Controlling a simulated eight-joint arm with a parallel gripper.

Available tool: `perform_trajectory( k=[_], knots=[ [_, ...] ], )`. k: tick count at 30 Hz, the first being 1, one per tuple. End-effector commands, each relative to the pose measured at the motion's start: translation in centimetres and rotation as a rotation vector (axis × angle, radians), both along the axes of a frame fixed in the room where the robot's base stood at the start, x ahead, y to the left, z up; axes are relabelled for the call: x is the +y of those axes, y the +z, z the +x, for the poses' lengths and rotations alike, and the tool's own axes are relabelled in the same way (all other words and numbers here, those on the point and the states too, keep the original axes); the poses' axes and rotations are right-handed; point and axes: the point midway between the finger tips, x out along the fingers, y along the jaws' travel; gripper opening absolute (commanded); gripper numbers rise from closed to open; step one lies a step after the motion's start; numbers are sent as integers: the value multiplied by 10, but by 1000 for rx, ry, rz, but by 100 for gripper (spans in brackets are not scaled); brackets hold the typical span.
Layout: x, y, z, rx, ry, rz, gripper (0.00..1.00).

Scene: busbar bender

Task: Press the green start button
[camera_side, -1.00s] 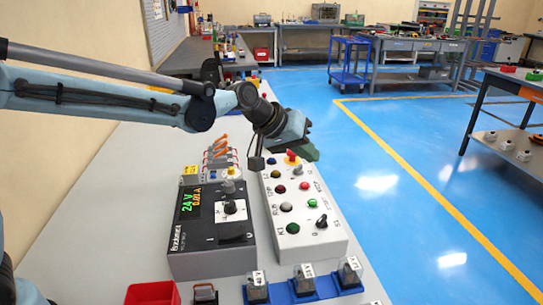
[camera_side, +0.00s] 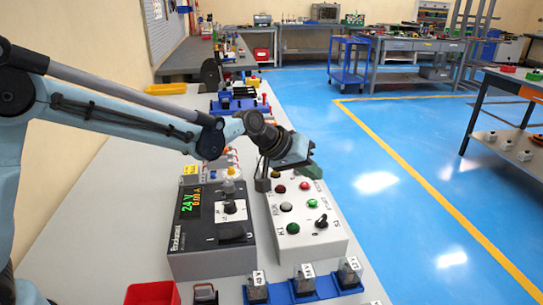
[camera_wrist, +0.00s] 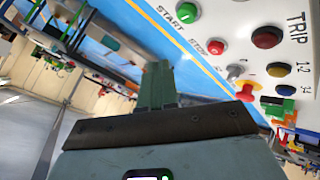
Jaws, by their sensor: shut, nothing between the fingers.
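The green start button (camera_side: 312,203) is on the right side of the sloped light-grey control box (camera_side: 268,217). In the wrist view the green button (camera_wrist: 187,13) sits beside the word START, near the top edge. My gripper (camera_side: 312,171) is above the far part of the box, beyond the green button and apart from it. Its green fingers (camera_wrist: 157,70) are shut and empty in the wrist view. The red stop button (camera_side: 304,186) lies between the gripper and the green button. The gripper hides the far end of the box.
A black rotary switch (camera_side: 321,221) is just nearer than the green button. A red mushroom knob (camera_wrist: 249,90) shows in the wrist view. A power supply (camera_side: 212,230) stands left of the box, with blue-based terminals (camera_side: 304,279) in front.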

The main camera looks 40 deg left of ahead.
Motion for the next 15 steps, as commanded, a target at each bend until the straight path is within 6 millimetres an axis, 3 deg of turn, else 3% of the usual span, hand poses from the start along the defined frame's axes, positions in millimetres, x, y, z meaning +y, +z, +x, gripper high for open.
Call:
perform_trajectory(
  k=[6, 15],
  knots=[
    [0, -27, 0, 0, 0, 0, 0],
    [0, -43, 0, 0, 0, 0, 0]
  ],
)
